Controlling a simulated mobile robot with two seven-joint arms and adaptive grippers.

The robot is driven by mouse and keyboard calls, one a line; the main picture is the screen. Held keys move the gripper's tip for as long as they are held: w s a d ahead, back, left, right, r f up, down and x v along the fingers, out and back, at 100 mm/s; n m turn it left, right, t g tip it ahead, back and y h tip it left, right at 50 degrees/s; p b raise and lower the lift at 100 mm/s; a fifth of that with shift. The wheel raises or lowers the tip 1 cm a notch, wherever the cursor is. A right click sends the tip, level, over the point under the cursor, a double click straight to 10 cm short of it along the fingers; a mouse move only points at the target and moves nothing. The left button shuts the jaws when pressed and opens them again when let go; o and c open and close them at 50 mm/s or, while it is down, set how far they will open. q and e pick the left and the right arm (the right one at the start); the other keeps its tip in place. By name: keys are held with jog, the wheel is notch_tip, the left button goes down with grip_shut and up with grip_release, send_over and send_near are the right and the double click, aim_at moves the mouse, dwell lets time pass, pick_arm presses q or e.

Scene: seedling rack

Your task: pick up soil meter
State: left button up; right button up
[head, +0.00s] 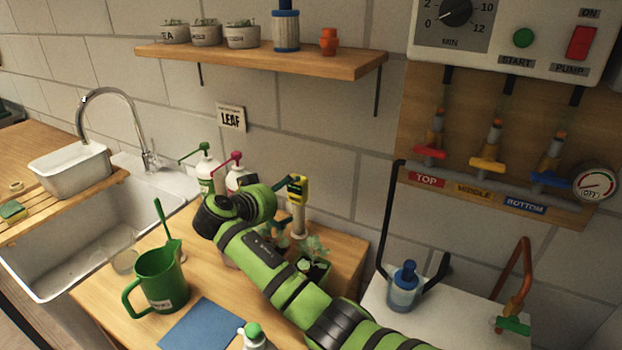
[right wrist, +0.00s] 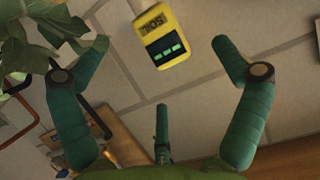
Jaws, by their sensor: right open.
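The soil meter (head: 298,190) is a small yellow device with a dark display, upright above a pale post behind my right arm in the head view. My left gripper is not in view.
Seedlings (head: 314,252) stand close to the meter, and leaves (right wrist: 45,30) fill the wrist view's upper left. Pump bottles (head: 206,168) stand behind my arm. A green watering can (head: 160,280) and blue mat (head: 199,325) are on the counter. A shelf (head: 262,60) hangs above.

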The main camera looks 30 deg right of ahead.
aim_at(298, 191)
jog(key=shift+w+d, duration=0.2)
jog(key=shift+d, duration=0.1)
jog(key=shift+d+p, duration=0.25)
jog(key=shift+p, duration=0.15)
jog(key=d, duration=0.1)
jog(key=d+p, duration=0.1)
jog(key=p, duration=0.1)
jog(key=shift+w+d+f, duration=0.25)
jog(key=shift+w+d, duration=0.15)
jog(key=shift+f+x, duration=0.2)
jog(key=shift+x, duration=0.9)
jog(key=shift+w+f, duration=0.1)
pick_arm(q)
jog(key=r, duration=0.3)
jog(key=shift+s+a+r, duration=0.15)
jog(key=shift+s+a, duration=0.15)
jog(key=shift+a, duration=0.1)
pick_arm(e)
jog(key=shift+c, duration=0.8)
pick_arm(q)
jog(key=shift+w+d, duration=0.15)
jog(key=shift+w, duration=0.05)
pick_arm(e)
jog(key=c, duration=1.1)
